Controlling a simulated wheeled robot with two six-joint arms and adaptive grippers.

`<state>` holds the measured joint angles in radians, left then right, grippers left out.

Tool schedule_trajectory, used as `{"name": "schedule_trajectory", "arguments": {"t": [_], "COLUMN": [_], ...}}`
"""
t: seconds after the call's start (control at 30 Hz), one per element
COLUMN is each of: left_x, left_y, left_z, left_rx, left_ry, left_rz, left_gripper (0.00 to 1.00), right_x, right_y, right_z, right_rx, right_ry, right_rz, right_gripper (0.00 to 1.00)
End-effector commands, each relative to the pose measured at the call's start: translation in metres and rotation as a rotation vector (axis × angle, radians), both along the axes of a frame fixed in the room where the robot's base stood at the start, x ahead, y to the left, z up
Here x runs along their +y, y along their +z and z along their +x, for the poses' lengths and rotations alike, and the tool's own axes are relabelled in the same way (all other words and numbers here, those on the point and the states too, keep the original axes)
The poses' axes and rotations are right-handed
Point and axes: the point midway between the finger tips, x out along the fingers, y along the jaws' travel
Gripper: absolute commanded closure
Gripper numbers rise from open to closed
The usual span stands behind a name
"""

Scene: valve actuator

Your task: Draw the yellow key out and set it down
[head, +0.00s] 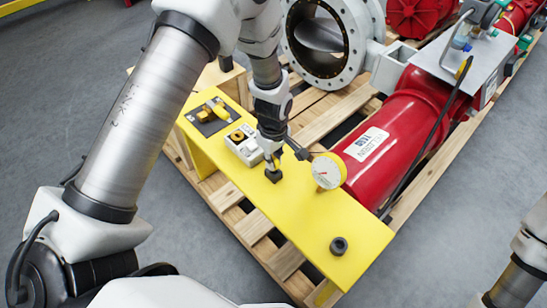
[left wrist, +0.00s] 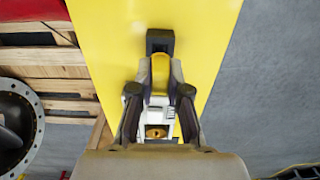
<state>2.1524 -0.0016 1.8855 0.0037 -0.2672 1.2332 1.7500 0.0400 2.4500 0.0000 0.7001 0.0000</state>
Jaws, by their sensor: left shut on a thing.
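My left gripper (head: 272,160) points down over the yellow plate (head: 300,208). In the left wrist view its fingers (left wrist: 160,88) are closed on the yellow key (left wrist: 160,70). A small black block (head: 273,176) is just past the fingertips; it also shows in the left wrist view (left wrist: 160,40). I cannot tell whether the key touches it. A white lock block (head: 243,145) with a round brass-yellow face stands beside the gripper and shows between the fingers in the left wrist view (left wrist: 157,132). My right gripper is out of view.
A dark plate with a yellow handle (head: 216,110) lies at the plate's far left. A round gauge (head: 328,171) and a red cylinder (head: 408,122) stand close on the right. A black knob (head: 338,245) is near the front end. Bare yellow surface lies between.

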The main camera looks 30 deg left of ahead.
Motion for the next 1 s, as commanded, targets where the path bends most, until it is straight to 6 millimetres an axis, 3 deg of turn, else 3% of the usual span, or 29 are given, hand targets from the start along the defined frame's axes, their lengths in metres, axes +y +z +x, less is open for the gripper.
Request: {"name": "schedule_trajectory", "arguments": {"t": [0.77, 0.8, 0.87, 1.0], "left_x": [0.0, 0.0, 0.0, 0.0], "left_y": [-0.02, -0.02, -0.019, -0.019], "left_z": [0.0, 0.0, 0.0, 0.0], "left_rx": [0.0, 0.0, 0.0, 0.0], "left_ry": [0.0, 0.0, 0.0, 0.0], "left_rz": [0.0, 0.0, 0.0, 0.0], "left_gripper": [1.0, 0.77, 0.56, 0.55], "right_x": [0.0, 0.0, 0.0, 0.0], "right_y": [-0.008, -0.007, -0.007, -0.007], "right_z": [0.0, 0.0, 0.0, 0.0], "right_rx": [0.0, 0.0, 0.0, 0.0], "right_ry": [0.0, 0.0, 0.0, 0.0], "right_rz": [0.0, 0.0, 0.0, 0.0], "right_gripper": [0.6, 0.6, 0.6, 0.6]}}
